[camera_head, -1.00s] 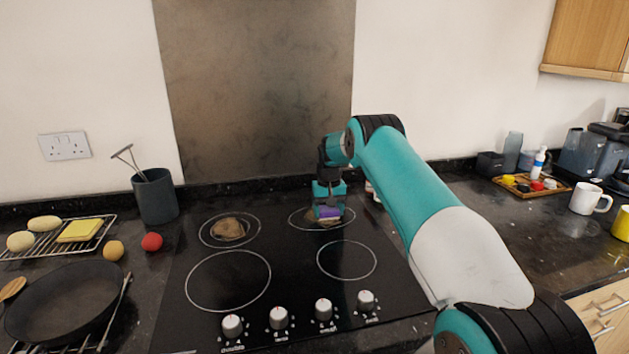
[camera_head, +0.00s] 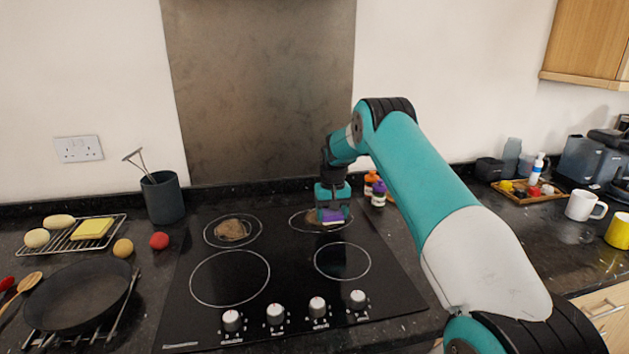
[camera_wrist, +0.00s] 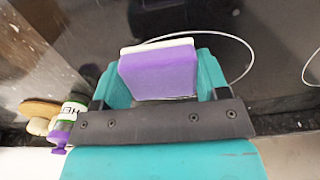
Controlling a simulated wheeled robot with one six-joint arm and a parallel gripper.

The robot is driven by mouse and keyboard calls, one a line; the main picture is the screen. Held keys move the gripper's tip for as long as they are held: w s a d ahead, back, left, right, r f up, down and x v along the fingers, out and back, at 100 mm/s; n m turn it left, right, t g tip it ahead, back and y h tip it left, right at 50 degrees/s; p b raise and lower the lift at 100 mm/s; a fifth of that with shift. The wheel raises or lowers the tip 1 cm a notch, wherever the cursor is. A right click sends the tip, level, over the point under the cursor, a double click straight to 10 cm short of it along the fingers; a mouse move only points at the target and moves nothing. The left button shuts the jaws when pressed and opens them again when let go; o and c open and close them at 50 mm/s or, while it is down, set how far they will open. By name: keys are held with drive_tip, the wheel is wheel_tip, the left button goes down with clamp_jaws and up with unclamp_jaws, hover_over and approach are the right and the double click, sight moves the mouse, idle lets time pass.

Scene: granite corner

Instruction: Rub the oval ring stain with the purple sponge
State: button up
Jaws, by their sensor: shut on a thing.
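My gripper (camera_head: 332,203) is shut on the purple sponge (camera_head: 333,215), which has a pale layer on one face. The sponge (camera_wrist: 160,72) sits between the teal fingers in the wrist view. It is low over the back right ring (camera_head: 352,222) of the black hob, which looks wide and oval. A brown stain (camera_head: 312,218) shows to the left of the sponge, partly hidden by it. I cannot tell for sure whether the sponge touches the glass. A second brown stain (camera_head: 232,230) lies in the back left ring; the wrist view shows no stain clearly.
Orange- and purple-capped bottles (camera_head: 377,193) stand just right of my gripper. A utensil pot (camera_head: 162,197), a red ball (camera_head: 159,241) and a frying pan (camera_head: 75,295) are on the left. Knobs (camera_head: 275,313) line the front. The front rings are clear.

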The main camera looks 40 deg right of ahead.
drive_tip(key=shift+r+p, duration=1.1)
drive_tip(key=shift+r, duration=1.25)
